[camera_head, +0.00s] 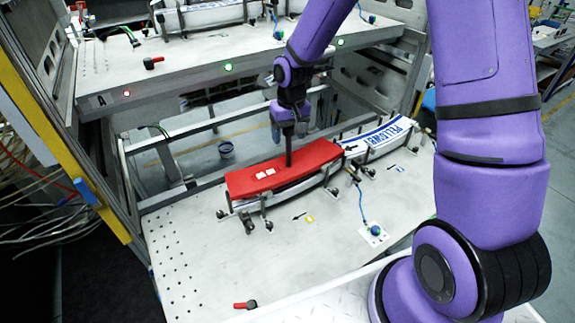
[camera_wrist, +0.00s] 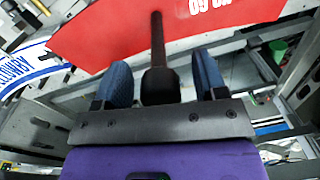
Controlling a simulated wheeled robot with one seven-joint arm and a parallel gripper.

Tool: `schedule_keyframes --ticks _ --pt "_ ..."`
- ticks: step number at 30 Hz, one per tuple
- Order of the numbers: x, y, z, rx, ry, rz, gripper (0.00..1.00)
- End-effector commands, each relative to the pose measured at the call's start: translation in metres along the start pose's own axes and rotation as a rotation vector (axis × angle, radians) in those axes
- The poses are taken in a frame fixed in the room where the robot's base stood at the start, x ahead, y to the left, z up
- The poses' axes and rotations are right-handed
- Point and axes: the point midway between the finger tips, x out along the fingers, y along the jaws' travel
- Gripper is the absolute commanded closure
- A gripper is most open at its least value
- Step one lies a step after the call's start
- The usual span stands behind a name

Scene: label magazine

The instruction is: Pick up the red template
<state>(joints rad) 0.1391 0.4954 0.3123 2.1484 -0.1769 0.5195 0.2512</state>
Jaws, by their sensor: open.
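The red template (camera_head: 240,183) is a curved red plate lying on top of a stack in the magazine on the lower table. A dark upright handle (camera_head: 289,157) rises from it. In the wrist view the red template (camera_wrist: 105,30) fills the top. My gripper (camera_head: 289,131) is above the template at the handle. In the wrist view my gripper (camera_wrist: 160,72) has its two blue fingers apart, one on each side of the handle (camera_wrist: 158,40), with gaps visible on both sides. The template's underside is hidden.
A magazine of white labels with blue lettering (camera_head: 382,138) stands right of the template. Metal posts and rails surround both stacks. An upper shelf (camera_head: 190,62) overhangs behind.

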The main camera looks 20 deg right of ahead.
Motion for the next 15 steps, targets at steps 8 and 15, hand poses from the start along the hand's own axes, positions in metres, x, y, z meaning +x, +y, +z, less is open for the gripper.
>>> schedule_keyframes --ticks 8,15 --pt "0.0012 0.0001 0.0 0.0 0.0 0.0 0.44" --pt "0.001 0.0001 -0.0001 0.0 0.0 0.0 0.99"
